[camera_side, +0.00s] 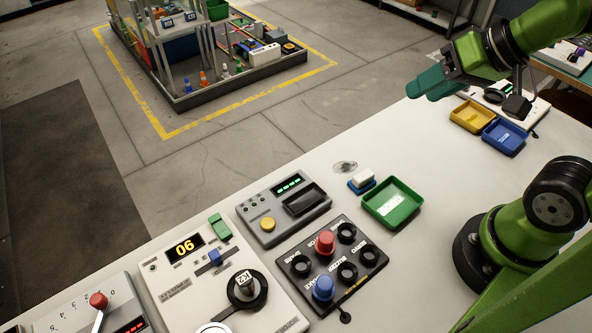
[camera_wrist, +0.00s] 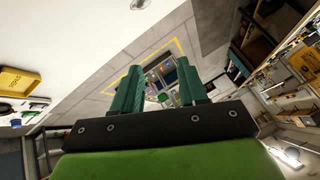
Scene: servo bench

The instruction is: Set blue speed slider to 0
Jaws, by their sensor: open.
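The blue slider knob (camera_side: 214,257) sits in a slot on a light grey control panel (camera_side: 283,312) at the lower left of the side view. The panel's display (camera_side: 185,248) shows 06 in orange digits. The slider's scale is too small to read. My gripper (camera_side: 428,86) is high at the upper right, far from the slider. Its two teal fingers are apart and empty in the wrist view (camera_wrist: 158,84). The panel cannot be made out in the wrist view.
A small green block (camera_side: 220,227) lies by the panel's back corner. A grey meter box (camera_side: 272,234), a black knob box (camera_side: 372,252) and a green tray (camera_side: 413,207) stand right of it. Yellow (camera_side: 472,117) and blue (camera_side: 505,137) trays lie below my gripper. The table's middle right is clear.

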